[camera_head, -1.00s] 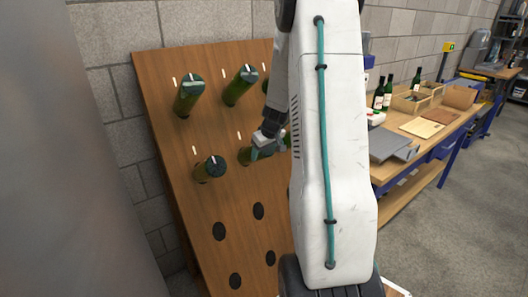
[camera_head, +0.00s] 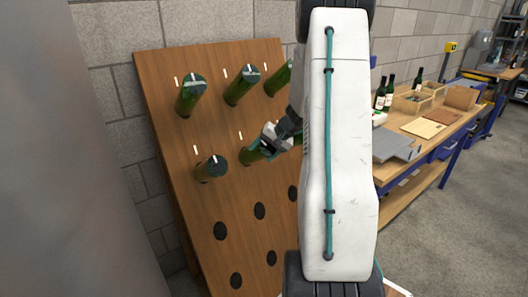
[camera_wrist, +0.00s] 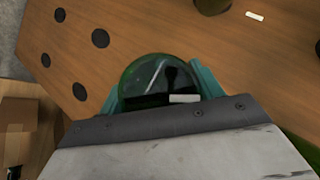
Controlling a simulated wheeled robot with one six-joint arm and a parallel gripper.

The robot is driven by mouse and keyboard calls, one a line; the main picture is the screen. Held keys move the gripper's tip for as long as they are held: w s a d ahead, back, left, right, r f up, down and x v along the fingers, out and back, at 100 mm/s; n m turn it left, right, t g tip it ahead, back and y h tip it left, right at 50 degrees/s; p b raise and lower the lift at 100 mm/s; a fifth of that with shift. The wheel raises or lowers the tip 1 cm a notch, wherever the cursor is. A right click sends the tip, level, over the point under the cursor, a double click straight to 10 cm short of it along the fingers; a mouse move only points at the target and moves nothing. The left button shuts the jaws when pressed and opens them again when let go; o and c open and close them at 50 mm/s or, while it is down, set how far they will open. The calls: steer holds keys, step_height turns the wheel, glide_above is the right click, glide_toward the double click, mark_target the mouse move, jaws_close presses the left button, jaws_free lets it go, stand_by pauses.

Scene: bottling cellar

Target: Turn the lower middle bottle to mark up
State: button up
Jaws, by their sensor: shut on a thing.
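The lower middle bottle (camera_head: 249,157) is dark green and sticks out of a hole in the tilted wooden board (camera_head: 165,130). My gripper (camera_head: 264,146) is shut on its outer end, hiding part of it in the head view. In the wrist view, the round bottle base (camera_wrist: 150,75) sits between the teal fingers of my gripper (camera_wrist: 158,92). A white mark (camera_wrist: 184,98) on the base points right in that view, roughly the direction in which a white tick on the board (camera_wrist: 255,16) lies from a neighbouring bottle (camera_wrist: 212,4). My gripper's body hides the base's lower edge.
The lower left bottle (camera_head: 211,168) is beside the held one. Upper bottles (camera_head: 191,95) (camera_head: 241,85) stick out above, with a third (camera_head: 278,79) partly hidden by my arm. Empty holes (camera_head: 221,231) lie below. A workbench (camera_head: 440,132) with bottles and boxes stands right.

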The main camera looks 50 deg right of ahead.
steer(key=m+t+y, duration=0.1)
steer(key=m+t, duration=0.1)
steer(key=m, duration=0.2)
steer(key=shift+m, duration=0.3)
steer(key=shift+a+r+m+t, duration=0.1)
steer(key=shift+m+t, duration=0.2)
steer(key=o, duration=1)
steer(key=v, duration=0.7)
steer(key=shift+s+r, duration=0.25)
